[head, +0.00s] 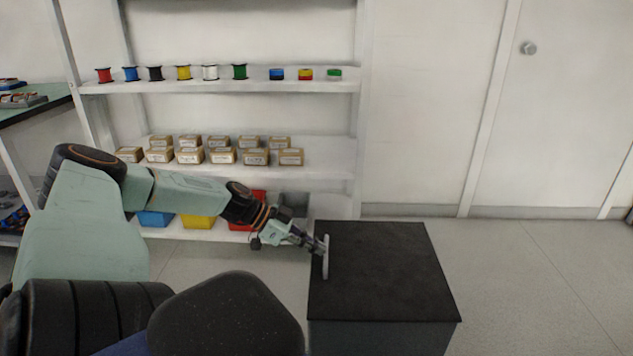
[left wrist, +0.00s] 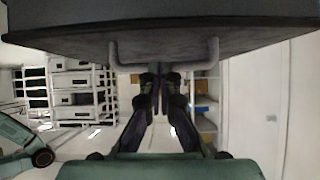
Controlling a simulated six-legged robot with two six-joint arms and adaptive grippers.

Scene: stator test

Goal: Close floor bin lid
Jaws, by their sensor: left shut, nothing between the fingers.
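The floor bin (head: 380,336) is a dark grey box on the floor, right of the shelf. Its black lid (head: 385,265) appears to lie flat over the top, and I see no gap at the edges in the head view. A pale bar handle (head: 326,257) sits near the lid's left edge. My left gripper (head: 320,245) is shut and empty beside the handle. In the left wrist view its fingertips (left wrist: 160,80) are close to the handle (left wrist: 165,67), below the lid's dark face (left wrist: 80,45); I cannot tell whether they touch. My right gripper is not in view.
A white shelf (head: 230,87) holds wire spools, small cardboard boxes (head: 190,155) and coloured bins (head: 198,221) behind my left arm. A green-topped bench (head: 40,108) stands at the left. Bare floor (head: 520,270) lies right of the bin, before a white door (head: 570,110).

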